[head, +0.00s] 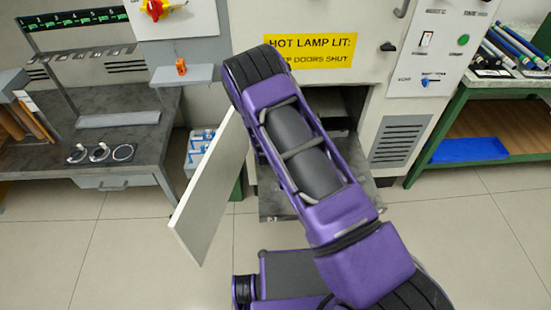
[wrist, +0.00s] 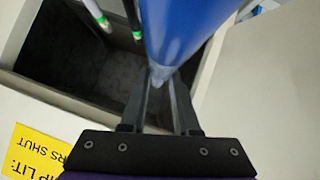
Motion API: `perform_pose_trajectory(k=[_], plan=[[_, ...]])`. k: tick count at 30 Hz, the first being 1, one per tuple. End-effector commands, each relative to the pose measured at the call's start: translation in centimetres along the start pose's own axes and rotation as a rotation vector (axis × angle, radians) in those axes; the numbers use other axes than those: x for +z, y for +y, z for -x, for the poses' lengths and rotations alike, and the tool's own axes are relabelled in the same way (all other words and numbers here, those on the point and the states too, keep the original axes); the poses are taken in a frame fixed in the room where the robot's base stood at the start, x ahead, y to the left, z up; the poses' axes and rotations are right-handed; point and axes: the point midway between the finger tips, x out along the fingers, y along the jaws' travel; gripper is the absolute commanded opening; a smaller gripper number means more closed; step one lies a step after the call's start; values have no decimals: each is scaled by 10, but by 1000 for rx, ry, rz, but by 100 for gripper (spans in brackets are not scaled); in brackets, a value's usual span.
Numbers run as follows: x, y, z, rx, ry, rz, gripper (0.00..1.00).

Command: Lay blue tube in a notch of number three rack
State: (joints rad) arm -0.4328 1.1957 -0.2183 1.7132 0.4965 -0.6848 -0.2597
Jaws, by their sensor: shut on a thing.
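A blue tube (wrist: 188,30) fills the upper middle of the wrist view, its near end close to the camera. My gripper (wrist: 162,88) is shut on it, with the fingers at its lower end. Behind it is the dark inside of the open cabinet (wrist: 70,85). In the head view my arm hides the gripper and the tube in front of the cabinet. Several rods, some blue, lie on a rack (head: 512,48) on the green bench at the right.
Two rods with green bands (wrist: 98,15) stand in the cabinet, left of the blue tube. The white cabinet door (head: 210,185) hangs open at the left. A grey bench (head: 95,110) stands at the left and a blue tray (head: 470,149) lies on the right bench's lower shelf.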

Motion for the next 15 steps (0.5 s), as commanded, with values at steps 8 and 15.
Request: perform_pose_trajectory(k=[8, 15], plan=[[5, -12, -5, 49, 0, 46, 0], [22, -16, -15, 71, -4, 74, 0]])
